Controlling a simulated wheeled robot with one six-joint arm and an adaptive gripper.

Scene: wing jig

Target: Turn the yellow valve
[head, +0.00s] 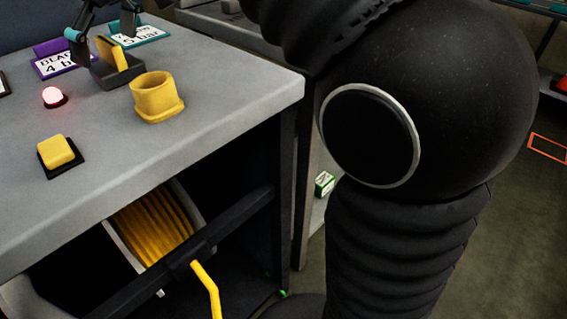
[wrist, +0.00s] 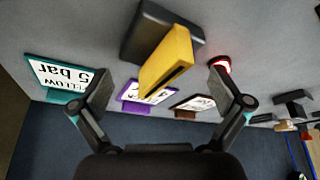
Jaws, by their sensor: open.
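The yellow valve (head: 111,52) has a flat upright yellow handle on a dark base (head: 118,75), near the back of the grey bench top. In the wrist view the yellow handle (wrist: 168,62) stands between my two fingers, with clear gaps on both sides. Its dark base (wrist: 150,30) is behind it. My gripper (wrist: 160,90) is open and empty. In the head view my gripper (head: 103,38) is at the top left edge, over the valve and partly cut off. I cannot tell its exact height above the handle.
A teal-framed sign (head: 137,34) reads 5 bar; a purple-framed sign (head: 62,63) reads 4 bar. A lit red lamp (head: 54,97), a yellow button (head: 57,151) and a yellow cup-shaped holder (head: 157,97) stand on the bench. A yellow hose reel (head: 152,228) is below. My arm fills the right.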

